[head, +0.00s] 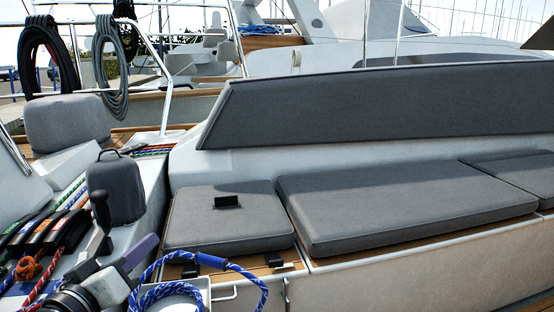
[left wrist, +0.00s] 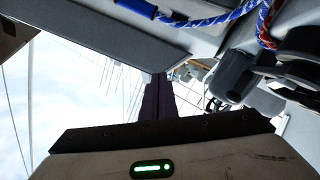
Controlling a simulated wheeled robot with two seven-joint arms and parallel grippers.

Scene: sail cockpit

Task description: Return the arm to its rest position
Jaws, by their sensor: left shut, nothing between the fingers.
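My left gripper (head: 145,248) is low at the left of the head view, above the cockpit side near a blue-and-white rope. Its dark purple fingers are together, with nothing between them. In the left wrist view the shut fingers (left wrist: 158,97) stick out past the pale gripper body with a green light, against sky and rigging. My right gripper is in neither view.
The blue-and-white rope (head: 258,278) loops by a white bin (head: 205,292) close to my left gripper. A winch handle (head: 101,212) and rope clutches (head: 52,232) stand at the left. Grey seat cushions (head: 400,208) fill the bench, with a small black object (head: 227,201) on one.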

